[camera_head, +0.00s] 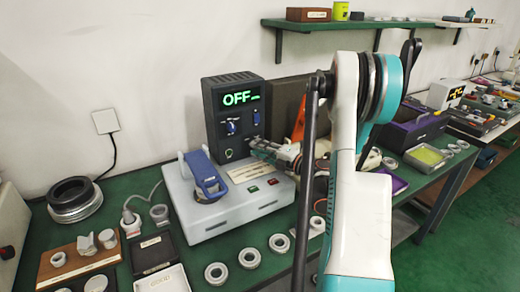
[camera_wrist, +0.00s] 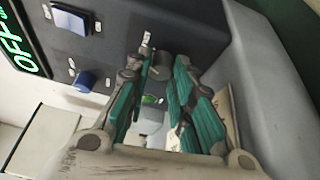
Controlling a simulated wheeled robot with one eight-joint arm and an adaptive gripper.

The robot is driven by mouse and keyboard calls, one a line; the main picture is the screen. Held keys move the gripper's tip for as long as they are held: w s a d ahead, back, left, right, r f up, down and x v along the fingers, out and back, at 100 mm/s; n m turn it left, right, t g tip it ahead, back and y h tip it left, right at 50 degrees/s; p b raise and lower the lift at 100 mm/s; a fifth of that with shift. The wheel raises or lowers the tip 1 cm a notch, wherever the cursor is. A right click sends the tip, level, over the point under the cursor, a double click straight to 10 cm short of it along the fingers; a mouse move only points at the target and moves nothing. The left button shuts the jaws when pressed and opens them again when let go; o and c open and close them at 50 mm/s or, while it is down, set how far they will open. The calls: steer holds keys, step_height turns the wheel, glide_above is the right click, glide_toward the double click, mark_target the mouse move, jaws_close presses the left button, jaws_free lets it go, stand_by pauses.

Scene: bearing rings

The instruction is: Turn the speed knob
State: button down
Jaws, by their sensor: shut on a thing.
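A dark control box (camera_head: 213,140) stands upright at the back of a grey machine, its green display (camera_head: 238,98) reading "OFF". My gripper (camera_head: 256,145) reaches the lower right of the box front. In the wrist view its fingers (camera_wrist: 160,75) are on either side of a dark round knob (camera_wrist: 160,66). The fingers hide part of it. The small labels are unreadable, so which knob sets speed I cannot tell.
The grey machine base (camera_head: 215,218) carries a blue clamp-like part (camera_head: 206,176) and small buttons. Several bearing rings (camera_head: 249,258) lie on the green bench in front. A dark ring stack (camera_head: 75,199) is at the left. A shelf (camera_head: 365,24) runs above.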

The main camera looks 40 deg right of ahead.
steer(key=shift+m, duration=0.5)
steer(key=c, duration=1.4)
jaws_free()
steer(key=shift+f, duration=0.1)
steer(key=s+d, duration=0.2)
steer(key=s, duration=1)
steer(key=shift+f, duration=0.15)
steer(key=shift+w, duration=0.1)
